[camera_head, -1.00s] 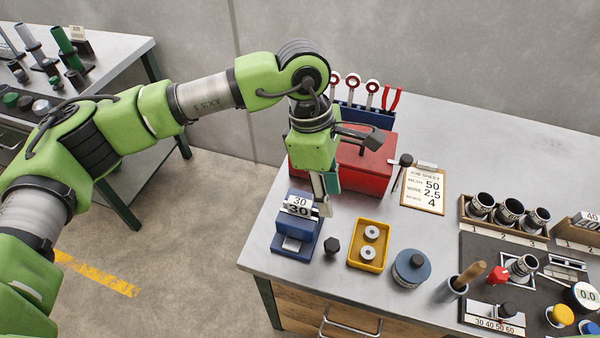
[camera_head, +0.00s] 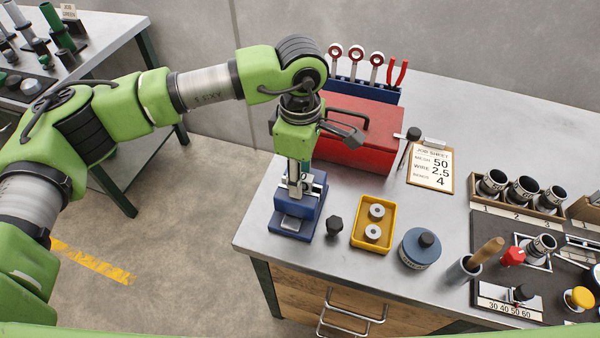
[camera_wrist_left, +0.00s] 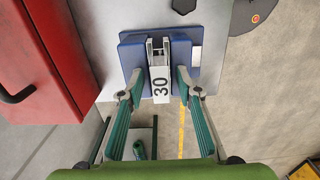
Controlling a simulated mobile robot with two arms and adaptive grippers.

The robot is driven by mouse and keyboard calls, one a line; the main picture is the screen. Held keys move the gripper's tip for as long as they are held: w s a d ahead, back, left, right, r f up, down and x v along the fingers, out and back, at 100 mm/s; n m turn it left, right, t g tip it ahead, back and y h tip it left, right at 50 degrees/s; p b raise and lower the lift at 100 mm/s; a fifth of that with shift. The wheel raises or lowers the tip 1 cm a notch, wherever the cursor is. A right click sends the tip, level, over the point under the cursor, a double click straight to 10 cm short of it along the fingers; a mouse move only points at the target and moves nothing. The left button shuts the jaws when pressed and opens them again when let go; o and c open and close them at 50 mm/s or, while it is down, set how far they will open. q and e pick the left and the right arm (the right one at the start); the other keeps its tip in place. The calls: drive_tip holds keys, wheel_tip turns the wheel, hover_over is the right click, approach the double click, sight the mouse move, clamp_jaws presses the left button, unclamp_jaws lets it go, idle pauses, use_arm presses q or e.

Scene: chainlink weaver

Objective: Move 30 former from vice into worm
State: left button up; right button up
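The blue vice (camera_head: 290,230) stands at the bench's front left corner. It also shows in the left wrist view (camera_wrist_left: 130,52). The grey 30 former (camera_wrist_left: 160,85) sits in the vice, its number facing up in the left wrist view; in the head view my gripper mostly hides it. My left gripper (camera_head: 298,188) points down over the vice. Its green-padded fingers (camera_wrist_left: 159,84) are open, one on each side of the former, with visible gaps. I cannot tell for sure which part is the worm. My right gripper is not in view.
A red toolbox (camera_head: 372,125) stands behind the vice. A black knob (camera_head: 334,225), a yellow tray (camera_head: 388,205) and a blue round tin (camera_head: 420,248) stand to its right. Farther right are a job sheet (camera_head: 431,168), racked tubes (camera_head: 522,190) and a dark mat (camera_head: 492,238) with fixtures.

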use_arm(q)
clamp_jaws()
drive_tip(key=shift+r, duration=0.1)
drive_tip(key=shift+r+p, duration=1.75)
drive_tip(key=shift+r, duration=2.45)
